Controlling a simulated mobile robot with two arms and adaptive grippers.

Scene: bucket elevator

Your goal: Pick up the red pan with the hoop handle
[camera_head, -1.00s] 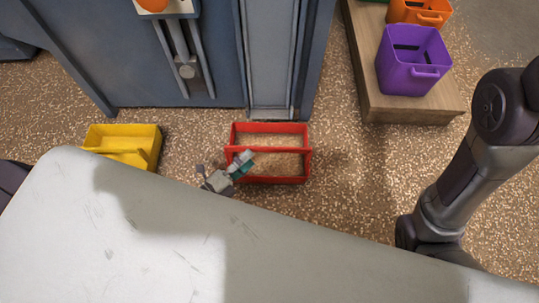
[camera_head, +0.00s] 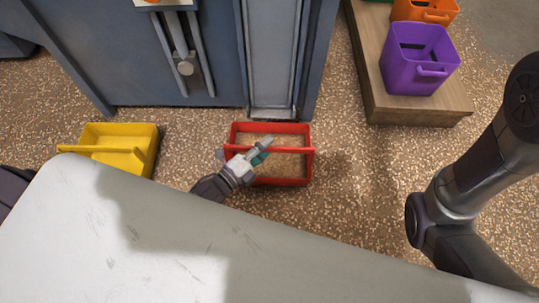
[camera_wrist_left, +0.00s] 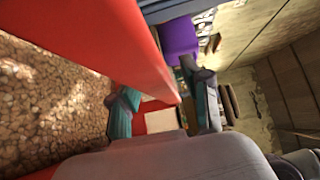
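The red pan (camera_head: 290,183) stands on the floor in front of the blue-grey machine, its hoop handle (camera_head: 302,149) crossing over the top. My left gripper (camera_head: 262,150) reaches in from the lower left and is over the pan at the handle. In the left wrist view its teal-padded fingers are apart, and a red bar (camera_wrist_left: 135,50) runs in from the top towards the space between them. Whether the pads touch the bar is unclear. My arm hides the pan's left front part. My right gripper is out of view; only its arm shows at the right.
A yellow pan (camera_head: 152,155) with a hoop handle stands to the left. A purple bin (camera_head: 405,78) and an orange bin (camera_head: 425,12) stand on a wooden platform (camera_head: 430,110) at the upper right. A large pale surface (camera_head: 150,240) fills the lower left. Floor right of the red pan is clear.

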